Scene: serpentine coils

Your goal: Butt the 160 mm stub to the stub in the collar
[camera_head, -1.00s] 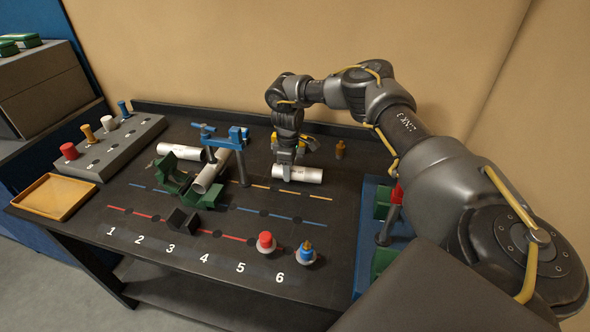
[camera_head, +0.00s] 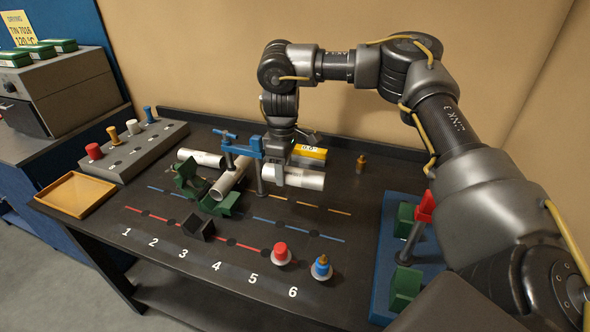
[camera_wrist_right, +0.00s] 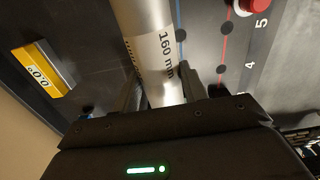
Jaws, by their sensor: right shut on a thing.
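My right gripper (camera_head: 280,178) is shut on a pale grey tube, the 160 mm stub (camera_head: 309,181), near its left end. The stub lies roughly level and seems a little above the dark bench. In the right wrist view the stub (camera_wrist_right: 150,35) shows its "160 mm" label between the fingers (camera_wrist_right: 162,92). Another pale tube (camera_head: 226,184) lies slantwise on green cradles (camera_head: 221,205), under a blue clamp (camera_head: 245,149) on a post; this looks like the collar. The held stub is apart from it, to its right. My left gripper is out of view.
A third tube (camera_head: 203,158) lies behind the cradles. A yellow display block (camera_head: 311,152) stands behind my gripper. A black block (camera_head: 198,228), red button (camera_head: 281,253) and blue knob (camera_head: 321,267) are in front. A blue fixture base (camera_head: 385,260) is at right.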

